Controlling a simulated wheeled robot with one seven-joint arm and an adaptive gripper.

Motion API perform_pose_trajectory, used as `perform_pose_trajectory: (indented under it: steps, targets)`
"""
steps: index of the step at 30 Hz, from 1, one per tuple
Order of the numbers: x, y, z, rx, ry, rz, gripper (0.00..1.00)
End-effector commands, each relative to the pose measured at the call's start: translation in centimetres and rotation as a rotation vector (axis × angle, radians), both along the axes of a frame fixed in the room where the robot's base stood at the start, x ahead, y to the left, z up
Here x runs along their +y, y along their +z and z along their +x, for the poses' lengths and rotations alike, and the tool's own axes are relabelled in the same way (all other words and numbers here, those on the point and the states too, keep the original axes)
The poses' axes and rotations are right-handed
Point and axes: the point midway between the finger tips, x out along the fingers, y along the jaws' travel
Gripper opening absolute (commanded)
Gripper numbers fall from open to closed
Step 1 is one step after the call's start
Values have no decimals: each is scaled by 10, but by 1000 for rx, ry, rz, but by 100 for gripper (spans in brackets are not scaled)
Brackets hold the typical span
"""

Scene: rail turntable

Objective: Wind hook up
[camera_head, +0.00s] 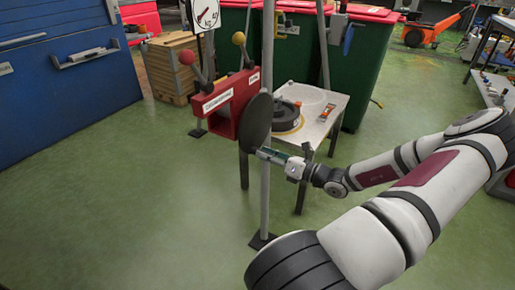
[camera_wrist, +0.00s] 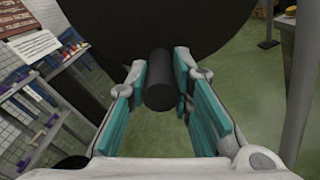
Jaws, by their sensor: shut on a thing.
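A dark round crank disc (camera_head: 257,122) stands upright on the right side of a red box (camera_head: 226,103) with white labels. In the wrist view the disc (camera_wrist: 150,22) fills the top, and a black cylindrical handle (camera_wrist: 160,82) sticks out from it towards me. My gripper (camera_head: 266,155) is at the disc's lower right edge. In the wrist view its teal finger pads (camera_wrist: 158,98) stand on both sides of the handle, shut on it. The handle is hidden by the fingers in the head view. I cannot make out a hook.
Levers with a red knob (camera_head: 187,58) and a yellow knob (camera_head: 239,38) rise from the box. A kg dial (camera_head: 207,13) hangs above. A grey post (camera_head: 265,205) stands close to my gripper. A small table (camera_head: 325,128) stands behind. Green floor (camera_head: 130,200) is clear at left.

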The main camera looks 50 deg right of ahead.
Motion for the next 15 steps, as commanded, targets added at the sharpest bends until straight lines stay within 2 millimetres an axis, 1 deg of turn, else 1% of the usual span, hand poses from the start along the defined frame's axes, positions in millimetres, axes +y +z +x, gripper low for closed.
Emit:
perform_pose_trajectory:
  steps: [1, 15]
  targets:
    - [4, 5, 0, -5, 7, 15, 0]
    - [16, 14, 0, 2, 9, 161, 0]
